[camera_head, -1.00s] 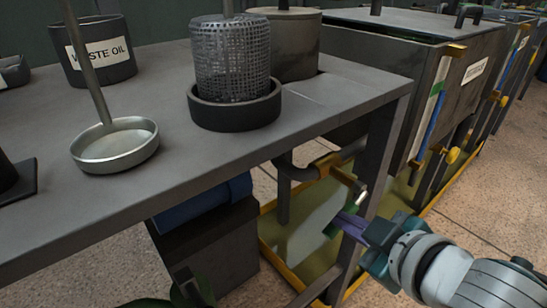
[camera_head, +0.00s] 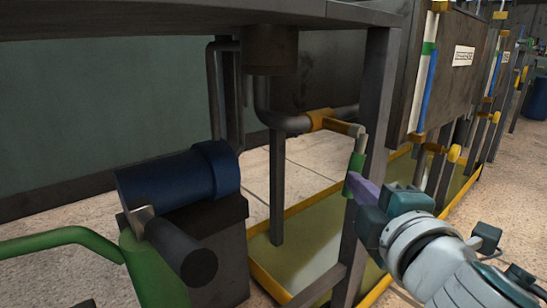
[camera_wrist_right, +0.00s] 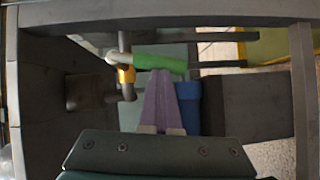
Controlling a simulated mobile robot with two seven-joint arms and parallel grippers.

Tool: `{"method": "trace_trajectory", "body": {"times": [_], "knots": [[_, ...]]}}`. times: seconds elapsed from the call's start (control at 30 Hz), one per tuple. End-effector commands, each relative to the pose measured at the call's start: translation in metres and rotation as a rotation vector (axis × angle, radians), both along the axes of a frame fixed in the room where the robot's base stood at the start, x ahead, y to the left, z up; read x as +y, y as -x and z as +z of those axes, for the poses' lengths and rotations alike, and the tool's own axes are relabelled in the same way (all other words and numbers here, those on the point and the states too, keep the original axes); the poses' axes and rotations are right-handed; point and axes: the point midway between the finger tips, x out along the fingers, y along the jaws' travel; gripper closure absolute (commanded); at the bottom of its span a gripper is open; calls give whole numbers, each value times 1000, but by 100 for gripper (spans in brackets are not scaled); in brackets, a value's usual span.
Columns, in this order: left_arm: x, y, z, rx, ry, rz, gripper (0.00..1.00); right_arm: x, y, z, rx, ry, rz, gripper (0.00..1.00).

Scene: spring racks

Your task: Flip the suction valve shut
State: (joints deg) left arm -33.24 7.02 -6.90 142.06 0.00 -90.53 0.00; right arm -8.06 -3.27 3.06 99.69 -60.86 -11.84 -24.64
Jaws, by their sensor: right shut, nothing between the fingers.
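The suction valve has a brass-coloured body (camera_head: 322,119) on a dark pipe under the bench. A pale metal lever with a green grip (camera_head: 356,161) slopes down from its front end. In the wrist view the green grip (camera_wrist_right: 160,62) lies nearly level, right of the brass body (camera_wrist_right: 126,74). My right gripper (camera_head: 352,184) is shut and empty, its purple fingers at the lower end of the green grip. In the wrist view the fingertips (camera_wrist_right: 163,76) overlap the grip's lower edge; I cannot tell whether they touch. My left gripper is not in view.
A bench leg (camera_head: 366,150) stands close beside my right gripper. A blue motor (camera_head: 180,180) and a green pipe (camera_head: 70,237) are at lower left. A yellow-edged tray (camera_head: 265,290) lies below. A tank with a sight tube (camera_head: 424,88) stands to the right.

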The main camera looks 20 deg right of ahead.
Motion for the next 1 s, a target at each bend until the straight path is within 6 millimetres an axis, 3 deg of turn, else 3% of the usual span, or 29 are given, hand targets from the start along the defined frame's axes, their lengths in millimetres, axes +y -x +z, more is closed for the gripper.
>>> {"method": "trace_trajectory", "body": {"times": [0.03,0.3,1.0], "knots": [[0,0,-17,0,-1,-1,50,-1,-1,-9,-16,28,2,100],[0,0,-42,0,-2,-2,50,-7,-4,-9,-58,144,5,100],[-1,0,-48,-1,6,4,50,-10,-5,-6,-73,186,6,100]]}}
